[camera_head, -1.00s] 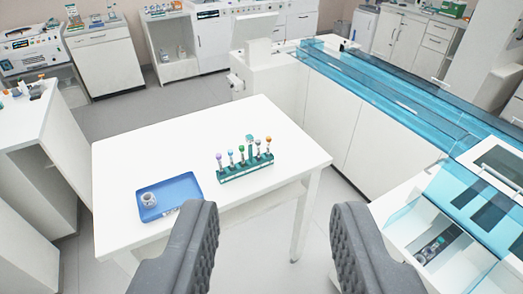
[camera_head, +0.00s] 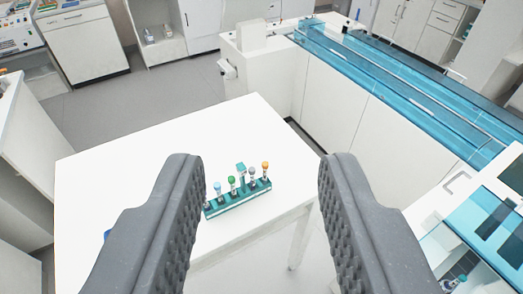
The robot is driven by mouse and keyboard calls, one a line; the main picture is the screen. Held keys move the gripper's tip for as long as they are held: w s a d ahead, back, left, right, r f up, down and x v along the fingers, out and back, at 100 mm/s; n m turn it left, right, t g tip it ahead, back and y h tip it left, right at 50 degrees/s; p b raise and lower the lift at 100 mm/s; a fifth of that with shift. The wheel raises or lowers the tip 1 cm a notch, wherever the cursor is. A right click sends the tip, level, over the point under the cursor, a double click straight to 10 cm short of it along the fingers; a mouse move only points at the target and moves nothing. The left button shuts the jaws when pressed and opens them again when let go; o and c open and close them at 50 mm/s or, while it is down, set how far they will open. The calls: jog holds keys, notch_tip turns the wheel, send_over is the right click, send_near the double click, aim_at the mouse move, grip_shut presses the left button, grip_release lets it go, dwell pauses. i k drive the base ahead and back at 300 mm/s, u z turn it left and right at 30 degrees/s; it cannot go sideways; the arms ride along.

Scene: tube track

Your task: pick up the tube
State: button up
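A green rack (camera_head: 238,197) stands on the white table (camera_head: 130,140) in the camera_head view. It holds several upright tubes with coloured caps: a light blue-capped tube (camera_head: 218,188), a green-capped tube (camera_head: 231,182), a grey-capped tube (camera_head: 252,174) and an orange-capped tube (camera_head: 265,168). A teal piece (camera_head: 241,169) stands up among them.
A blue tray (camera_head: 107,235) is mostly hidden behind my left finger. A long track with a clear blue cover (camera_head: 390,85) runs along the right. A white machine with a blue lid (camera_head: 490,215) stands at lower right. Grey floor (camera_head: 180,90) is open behind the table.

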aim_at(265, 165)
jog(key=i, duration=0.25)
jog(key=k, duration=1.25)
jog(key=z, duration=0.45)
jog(key=i, duration=2)
jog(key=u, duration=0.3)
